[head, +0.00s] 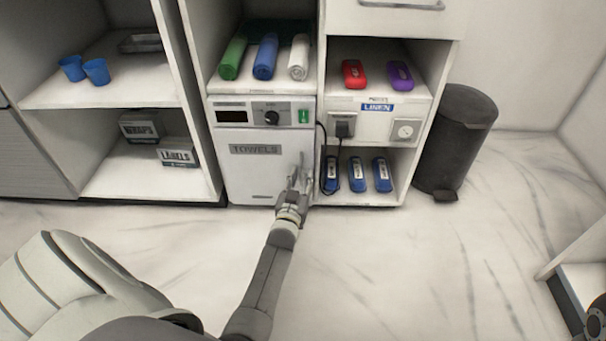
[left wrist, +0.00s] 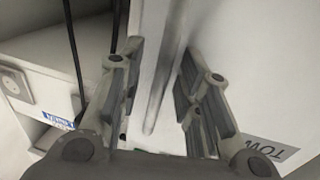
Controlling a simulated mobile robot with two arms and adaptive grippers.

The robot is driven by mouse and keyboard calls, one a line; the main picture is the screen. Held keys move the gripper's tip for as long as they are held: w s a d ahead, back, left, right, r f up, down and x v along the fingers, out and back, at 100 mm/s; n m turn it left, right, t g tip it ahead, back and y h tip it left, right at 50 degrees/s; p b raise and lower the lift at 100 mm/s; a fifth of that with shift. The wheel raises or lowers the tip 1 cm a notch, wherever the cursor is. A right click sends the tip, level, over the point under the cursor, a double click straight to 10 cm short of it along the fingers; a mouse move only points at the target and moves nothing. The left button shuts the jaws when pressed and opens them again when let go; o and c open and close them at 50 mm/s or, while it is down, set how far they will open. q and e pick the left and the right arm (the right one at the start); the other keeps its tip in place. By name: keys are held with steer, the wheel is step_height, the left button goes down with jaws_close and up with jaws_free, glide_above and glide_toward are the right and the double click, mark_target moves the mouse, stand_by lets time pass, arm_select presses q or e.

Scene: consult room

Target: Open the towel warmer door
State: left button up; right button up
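The towel warmer (head: 222,107) stands in the lower middle of the shelving in the head view, with a display, a black knob and a green switch on its top panel. Its white door (head: 248,172), labelled TOWELS, looks shut. The door also shows in the left wrist view (left wrist: 250,75). My left gripper (head: 300,175) is at the door's right side. In the left wrist view its fingers (left wrist: 158,100) are open, one on each side of a grey vertical handle bar (left wrist: 165,85). I see no finger pressed on the bar. My right gripper is not in view.
Rolled towels (head: 265,57) lie on the shelf above. A black cable (head: 321,140) hangs just right of the door, beside an outlet and several blue items (head: 356,174). A dark bin (head: 456,140) stands further right. The floor (head: 400,260) in front is clear.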

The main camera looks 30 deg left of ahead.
arm_select(q)
jaws_close()
steer(key=shift+s, duration=0.1)
stand_by(0.4)
